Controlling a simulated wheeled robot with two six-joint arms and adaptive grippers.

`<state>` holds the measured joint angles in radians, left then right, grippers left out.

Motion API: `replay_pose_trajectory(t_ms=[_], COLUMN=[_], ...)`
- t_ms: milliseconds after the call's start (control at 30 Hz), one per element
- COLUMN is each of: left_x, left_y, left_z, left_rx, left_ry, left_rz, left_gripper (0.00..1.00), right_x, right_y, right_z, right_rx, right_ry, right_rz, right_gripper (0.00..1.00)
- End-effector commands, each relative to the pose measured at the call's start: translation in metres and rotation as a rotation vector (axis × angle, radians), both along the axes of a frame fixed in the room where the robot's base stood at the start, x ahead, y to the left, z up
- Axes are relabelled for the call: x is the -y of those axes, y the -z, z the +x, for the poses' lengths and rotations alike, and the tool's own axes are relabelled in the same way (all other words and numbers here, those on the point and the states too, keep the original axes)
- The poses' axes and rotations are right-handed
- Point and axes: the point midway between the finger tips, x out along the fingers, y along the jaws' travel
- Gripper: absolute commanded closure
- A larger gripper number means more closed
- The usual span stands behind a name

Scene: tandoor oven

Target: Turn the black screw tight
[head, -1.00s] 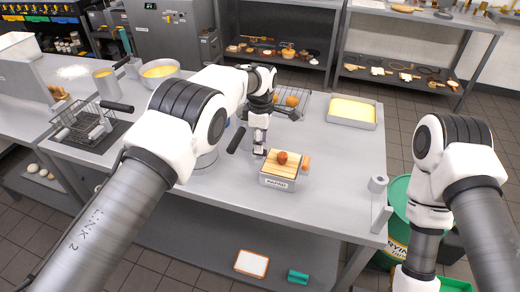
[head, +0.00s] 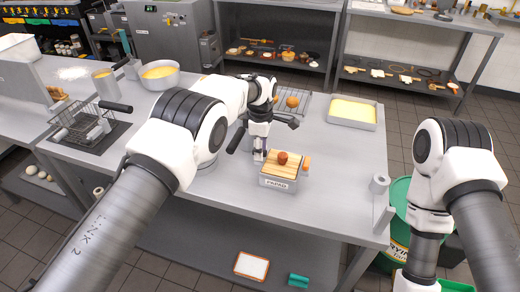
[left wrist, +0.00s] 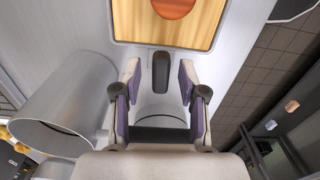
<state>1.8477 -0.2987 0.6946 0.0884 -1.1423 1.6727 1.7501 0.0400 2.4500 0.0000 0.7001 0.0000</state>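The black screw (left wrist: 160,72) shows in the left wrist view as a dark rounded upright piece just below the wooden-topped grey box (left wrist: 122,48). My left gripper (left wrist: 158,82) is open, with one finger on each side of the screw and a visible gap to both. In the head view, my left gripper (head: 259,157) points down at the left side of the box (head: 275,183); the screw is hidden there. A reddish-brown round piece (head: 282,158) sits on the box's slatted top. My right arm shows at the right, but its gripper is out of view.
A wooden knob (head: 306,162) sticks out at the box's right. A metal cylinder (left wrist: 62,115) lies left of my left gripper in the wrist view. A yellow-filled tray (head: 352,113) stands at the back right. The steel table (head: 335,175) is clear right of the box.

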Motion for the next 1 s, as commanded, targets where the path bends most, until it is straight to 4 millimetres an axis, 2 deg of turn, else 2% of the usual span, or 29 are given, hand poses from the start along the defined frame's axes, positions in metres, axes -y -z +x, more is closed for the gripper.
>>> replay_pose_trajectory(t_ms=[167, 533, 1000], left_x=[0.0, 0.0, 0.0], left_y=[-0.007, -0.07, -0.07], left_z=[0.0, 0.0, 0.0], left_rx=[0.001, 0.0, -0.001], left_ry=[0.0, 0.001, 0.0], left_rz=[0.0, 0.0, 0.0], left_gripper=[0.58, 0.58, 0.58], right_x=[0.0, 0.0, 0.0], right_y=[-0.005, -0.046, -0.044], right_z=[0.0, 0.0, 0.0], right_rx=[0.0, 0.0, 0.0], right_ry=[0.0, 0.0, 0.0], right_rz=[0.0, 0.0, 0.0], right_gripper=[0.6, 0.6, 0.6])
